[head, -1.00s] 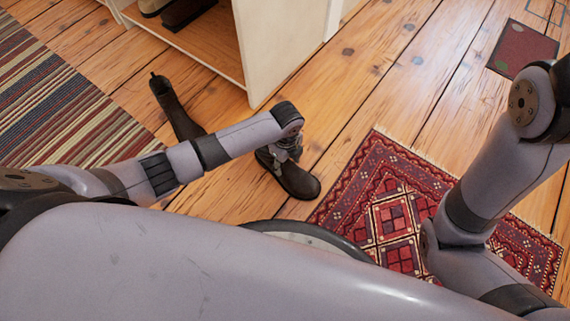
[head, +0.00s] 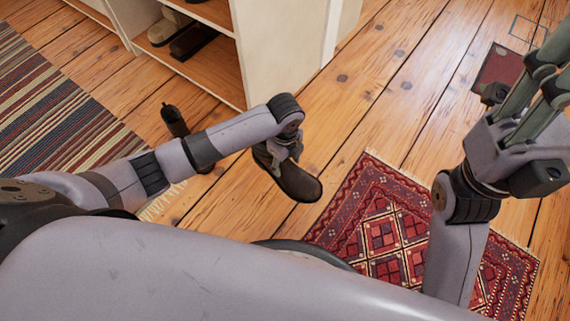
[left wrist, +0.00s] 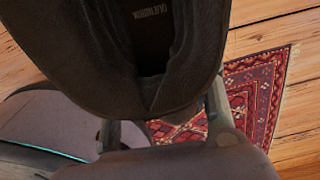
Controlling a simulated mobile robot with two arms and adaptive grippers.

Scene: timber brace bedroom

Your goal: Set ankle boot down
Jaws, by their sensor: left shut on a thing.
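A dark ankle boot (head: 294,181) is held by my left gripper (head: 286,149), its toe pointing down and to the right in the head view. In the left wrist view the boot (left wrist: 60,45) fills the upper left, its dark opening facing the camera, with my left gripper's fingers (left wrist: 163,125) at its edge. I cannot tell whether its sole touches the floor. My right gripper (head: 550,75) is at the upper right, away from the boot; its fingertips are cut off by the frame edge.
Another dark boot (head: 174,121) is on the floor, partly hidden behind my left arm. A white shelf unit (head: 283,50) holds shoes (head: 195,40). A red patterned rug (head: 365,205) lies right of the held boot, a striped rug (head: 50,110) at the left. Bare planks (head: 370,105) lie between.

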